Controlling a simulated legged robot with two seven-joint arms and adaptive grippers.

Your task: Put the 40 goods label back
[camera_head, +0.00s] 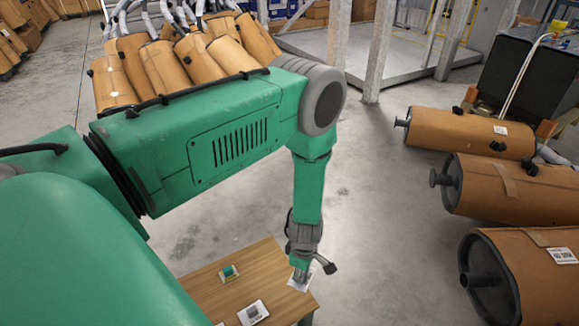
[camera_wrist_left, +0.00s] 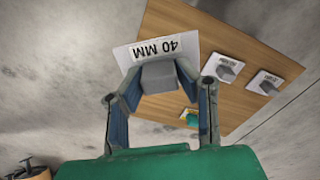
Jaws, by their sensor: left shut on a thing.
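The 40 MM label is a white card with a grey block on it; its card (camera_wrist_left: 125,56) shows in the left wrist view with "40 MM" upside down. My left gripper (camera_wrist_left: 160,78) is shut on the label's grey block (camera_wrist_left: 158,77). In the head view the left gripper (camera_head: 301,276) points down at the right corner of the wooden table, and part of the card (camera_head: 300,285) shows beneath it. The card reaches past the table's edge in the wrist view. I cannot tell whether it touches the table. My right gripper is not in view.
The small wooden table (camera_head: 205,289) carries a label card with a grey block (camera_head: 253,313) and a green item (camera_head: 229,271). The wrist view shows two other labels (camera_wrist_left: 228,68) (camera_wrist_left: 265,82). Brown mufflers (camera_head: 470,133) lie at right; more stand (camera_head: 165,65) behind my arm.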

